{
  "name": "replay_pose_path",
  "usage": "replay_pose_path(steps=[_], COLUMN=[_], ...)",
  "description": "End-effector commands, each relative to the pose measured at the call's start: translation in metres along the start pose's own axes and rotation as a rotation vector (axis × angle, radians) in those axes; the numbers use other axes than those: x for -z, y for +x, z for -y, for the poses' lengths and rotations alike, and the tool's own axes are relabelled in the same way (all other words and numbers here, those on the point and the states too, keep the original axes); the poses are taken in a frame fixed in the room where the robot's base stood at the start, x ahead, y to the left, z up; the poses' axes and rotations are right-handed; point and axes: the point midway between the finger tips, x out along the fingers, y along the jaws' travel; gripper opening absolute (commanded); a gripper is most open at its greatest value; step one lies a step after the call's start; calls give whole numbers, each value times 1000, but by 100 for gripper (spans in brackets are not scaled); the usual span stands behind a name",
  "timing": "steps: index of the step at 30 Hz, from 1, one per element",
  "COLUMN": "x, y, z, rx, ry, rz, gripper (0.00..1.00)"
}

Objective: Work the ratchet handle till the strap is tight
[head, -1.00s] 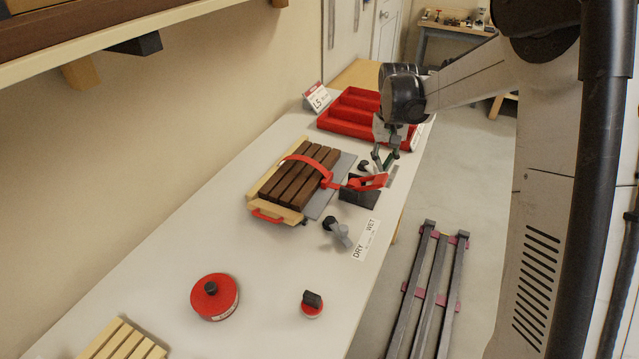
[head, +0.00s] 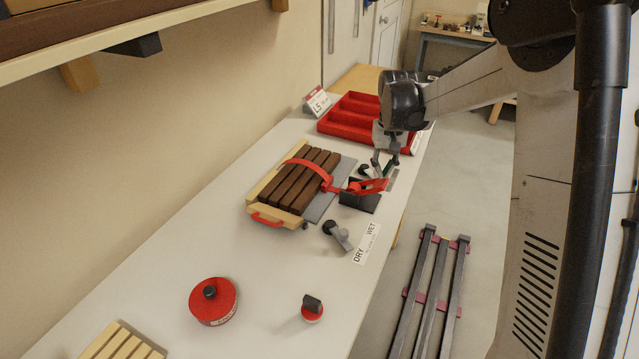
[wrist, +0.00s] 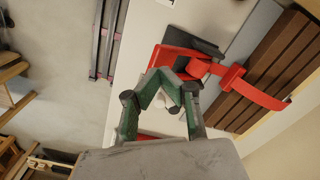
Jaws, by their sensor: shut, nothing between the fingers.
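A red strap (head: 306,165) runs over a stack of brown slats (head: 296,186) on a wooden tray with a red handle. It leads to a red ratchet (head: 368,187) on a dark block (head: 358,202). My gripper (head: 381,172) is shut and empty, right at the ratchet's far side. In the wrist view my gripper (wrist: 163,103) lies close to the red ratchet handle (wrist: 180,60), with the strap (wrist: 252,86) beyond it. I cannot tell whether the fingertips touch the handle.
A red compartment tray (head: 350,116) and a small sign (head: 318,102) stand behind. A grey-and-black tool (head: 338,235) and a DRY/WET label (head: 366,243) lie in front. A red round tin (head: 213,301) and a small red-and-black knob (head: 312,308) are nearer. The bench between them is clear.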

Motion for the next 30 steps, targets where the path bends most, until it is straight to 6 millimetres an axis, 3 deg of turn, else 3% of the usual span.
replay_pose_path(steps=[17,30], x=[0,-2], y=[2,27], z=[0,-3], rx=[0,0], ry=[0,0], rz=[0,0], gripper=[0,0])
